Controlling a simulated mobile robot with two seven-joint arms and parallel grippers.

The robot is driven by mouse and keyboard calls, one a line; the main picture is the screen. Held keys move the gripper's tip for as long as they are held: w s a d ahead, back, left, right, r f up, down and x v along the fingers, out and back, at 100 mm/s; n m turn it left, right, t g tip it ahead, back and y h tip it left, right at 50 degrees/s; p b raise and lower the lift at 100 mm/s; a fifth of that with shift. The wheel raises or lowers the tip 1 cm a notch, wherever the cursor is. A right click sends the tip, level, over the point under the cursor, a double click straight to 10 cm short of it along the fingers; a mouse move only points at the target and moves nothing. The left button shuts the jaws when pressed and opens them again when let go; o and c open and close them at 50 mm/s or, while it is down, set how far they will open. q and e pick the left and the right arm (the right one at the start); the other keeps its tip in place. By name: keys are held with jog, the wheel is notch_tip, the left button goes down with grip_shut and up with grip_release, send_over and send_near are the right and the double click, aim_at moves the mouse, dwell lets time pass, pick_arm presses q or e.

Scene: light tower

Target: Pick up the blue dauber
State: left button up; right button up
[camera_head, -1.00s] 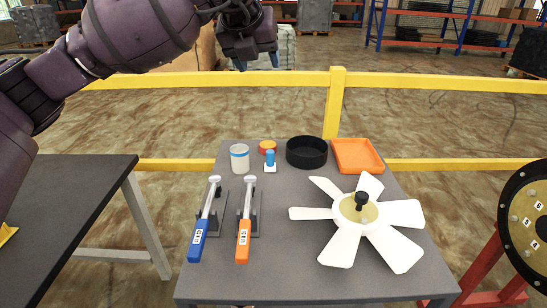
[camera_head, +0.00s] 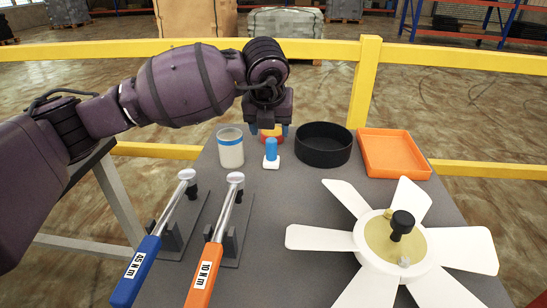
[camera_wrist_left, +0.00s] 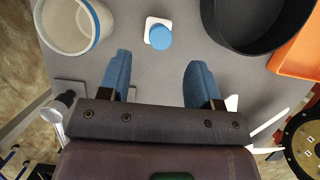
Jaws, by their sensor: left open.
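The blue dauber (camera_head: 271,147) stands upright in a small white square base (camera_head: 271,163) on the grey table. In the left wrist view the dauber (camera_wrist_left: 160,37) shows from above, just beyond the fingertips and between their lines. My left gripper (camera_head: 274,131) is open, with blue fingers pointing down, over the back part of the table. In the left wrist view its fingers (camera_wrist_left: 157,62) are apart with nothing between them. My right gripper is in neither view.
A white can with a blue band (camera_head: 230,148) stands left of the dauber, and a black round bowl (camera_head: 323,160) right of it.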

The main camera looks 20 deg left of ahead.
aim_at(271, 141)
pick_arm(q)
jog(key=shift+x, duration=1.25)
jog(key=shift+f+b, duration=0.3)
jog(key=shift+f, duration=0.05)
jog(key=shift+w+f, duration=0.25)
jog(key=shift+b+x, duration=0.75)
jog(key=shift+x, duration=0.4)
jog(key=b+x, duration=0.1)
jog(key=x, duration=0.1)
jog(key=shift+w+a+f, duration=0.15)
jog(key=shift+w, duration=0.1)
jog(key=shift+s+r, duration=0.1)
jog(key=shift+r, duration=0.2)
jog(key=c, duration=1)
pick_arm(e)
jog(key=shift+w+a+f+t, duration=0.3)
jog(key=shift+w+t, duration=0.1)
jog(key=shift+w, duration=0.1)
pick_arm(q)
jog(key=shift+r, duration=0.1)
